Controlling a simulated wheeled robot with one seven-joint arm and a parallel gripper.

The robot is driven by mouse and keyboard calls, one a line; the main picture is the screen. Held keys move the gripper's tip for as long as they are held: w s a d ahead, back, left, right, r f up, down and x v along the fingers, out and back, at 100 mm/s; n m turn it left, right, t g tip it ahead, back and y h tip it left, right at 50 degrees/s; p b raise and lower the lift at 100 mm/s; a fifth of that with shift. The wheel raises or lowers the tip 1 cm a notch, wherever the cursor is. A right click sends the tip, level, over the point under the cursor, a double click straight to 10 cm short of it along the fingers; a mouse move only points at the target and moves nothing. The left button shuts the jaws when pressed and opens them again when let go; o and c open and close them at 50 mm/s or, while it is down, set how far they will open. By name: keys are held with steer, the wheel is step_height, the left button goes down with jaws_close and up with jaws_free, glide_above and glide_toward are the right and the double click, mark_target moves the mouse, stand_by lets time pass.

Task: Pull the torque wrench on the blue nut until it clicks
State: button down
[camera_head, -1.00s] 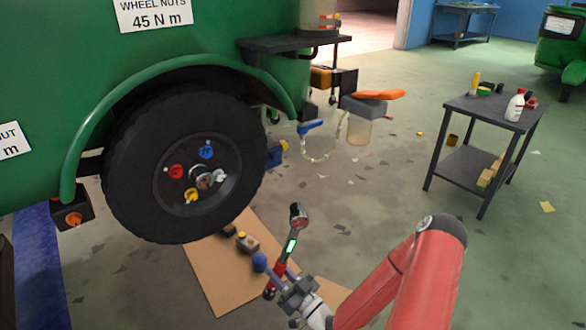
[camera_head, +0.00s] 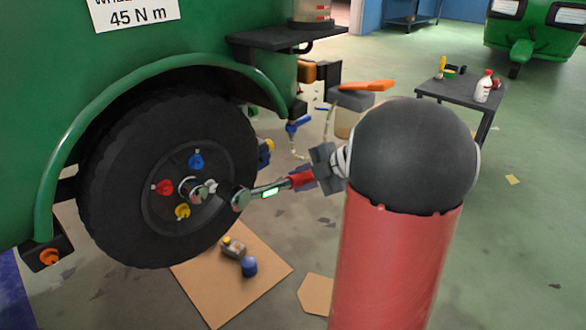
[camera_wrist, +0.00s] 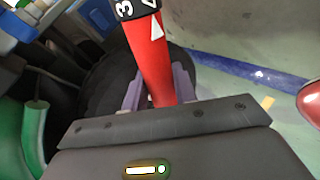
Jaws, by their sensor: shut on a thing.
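The blue nut (camera_head: 196,160) sits at the top of the wheel hub, with nothing on it. The torque wrench (camera_head: 269,192) is held roughly level, its head at the hub's right side, well below and right of the blue nut. Its head hides the hub's right-hand nut; I cannot tell whether it touches that nut. My gripper (camera_head: 322,172) is shut on the wrench's red handle. In the wrist view the purple fingers of my gripper (camera_wrist: 158,88) flank the red wrench handle (camera_wrist: 148,58), which has a black numbered collar.
The red nut (camera_head: 164,188) and yellow nut (camera_head: 182,212) are on the black wheel (camera_head: 110,190). Cardboard (camera_head: 212,292) with a small block and a blue-capped item lies below. A dark table (camera_head: 455,92) stands at right. My arm hides the floor at lower right.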

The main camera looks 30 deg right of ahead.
steer(key=shift+s+d+r, duration=0.1)
steer(key=shift+d+r, duration=0.15)
steer(key=shift+r, duration=0.8)
steer(key=w+a+b, duration=0.1)
steer(key=w+a, duration=0.1)
steer(key=w, duration=0.4)
steer(key=shift+w+a+b, duration=0.15)
steer(key=shift+w+b, duration=0.05)
steer(key=shift+b, duration=0.15)
steer(key=shift+w+r+p, duration=0.1)
steer(key=shift+r+p, duration=0.05)
steer(key=shift+p, duration=0.35)
steer(key=shift+w+a+p, duration=0.15)
steer(key=shift+w+p, duration=0.2)
steer(key=shift+p, duration=1.2)
stand_by(0.7)
steer(key=shift+w+a+p, duration=0.2)
steer(key=shift+w+p, duration=0.45)
steer(key=shift+p, duration=0.45)
stand_by(0.8)
stand_by(0.7)
